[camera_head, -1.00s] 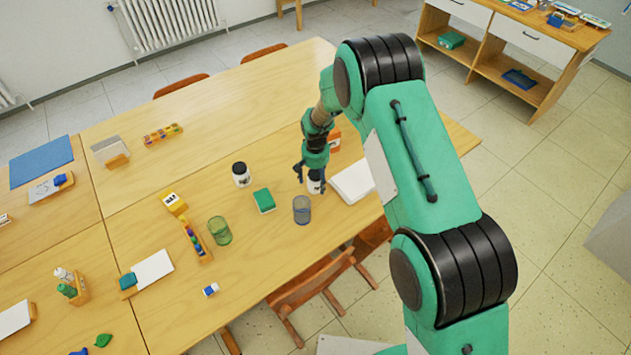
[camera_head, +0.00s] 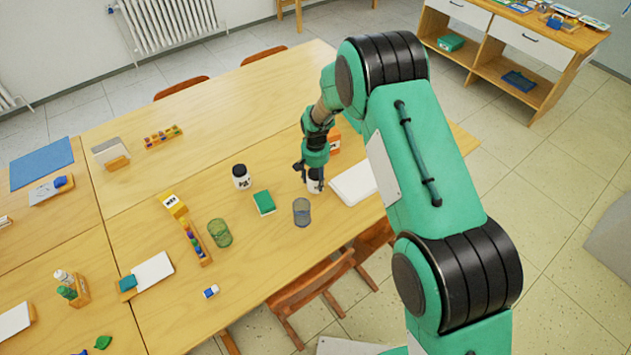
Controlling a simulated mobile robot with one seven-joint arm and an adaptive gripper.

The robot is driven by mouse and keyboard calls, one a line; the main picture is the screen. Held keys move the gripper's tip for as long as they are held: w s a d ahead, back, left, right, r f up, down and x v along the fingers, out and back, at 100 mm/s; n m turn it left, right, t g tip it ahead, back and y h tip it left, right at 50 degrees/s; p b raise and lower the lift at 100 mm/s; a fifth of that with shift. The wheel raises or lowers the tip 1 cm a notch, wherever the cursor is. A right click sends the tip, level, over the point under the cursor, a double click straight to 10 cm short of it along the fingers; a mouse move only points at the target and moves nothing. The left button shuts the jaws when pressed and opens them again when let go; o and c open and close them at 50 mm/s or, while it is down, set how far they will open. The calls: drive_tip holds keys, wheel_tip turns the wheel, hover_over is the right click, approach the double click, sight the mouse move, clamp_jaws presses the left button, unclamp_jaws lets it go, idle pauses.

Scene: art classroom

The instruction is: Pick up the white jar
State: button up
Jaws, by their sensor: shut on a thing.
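A white jar (camera_head: 314,186) stands at the right part of the table, under my gripper (camera_head: 314,178). My gripper points down and is shut on this jar, its fingers covering much of the jar's upper part. I cannot tell whether the jar touches the table. A second white jar (camera_head: 242,181) with a black lid and dark lettering stands to the left, apart from my gripper.
A blue-grey cup (camera_head: 302,212) and a green sponge-like block (camera_head: 264,203) are close by. A white pad (camera_head: 354,183) lies just right, and an orange box (camera_head: 334,141) stands behind. A green cup (camera_head: 220,233) is further left.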

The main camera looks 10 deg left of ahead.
wheel_tip(320, 180, up, 8)
drive_tip(key=shift+r+p, duration=0.1)
drive_tip(key=shift+p, duration=0.25)
drive_tip(key=shift+w, duration=0.1)
idle(0.5)
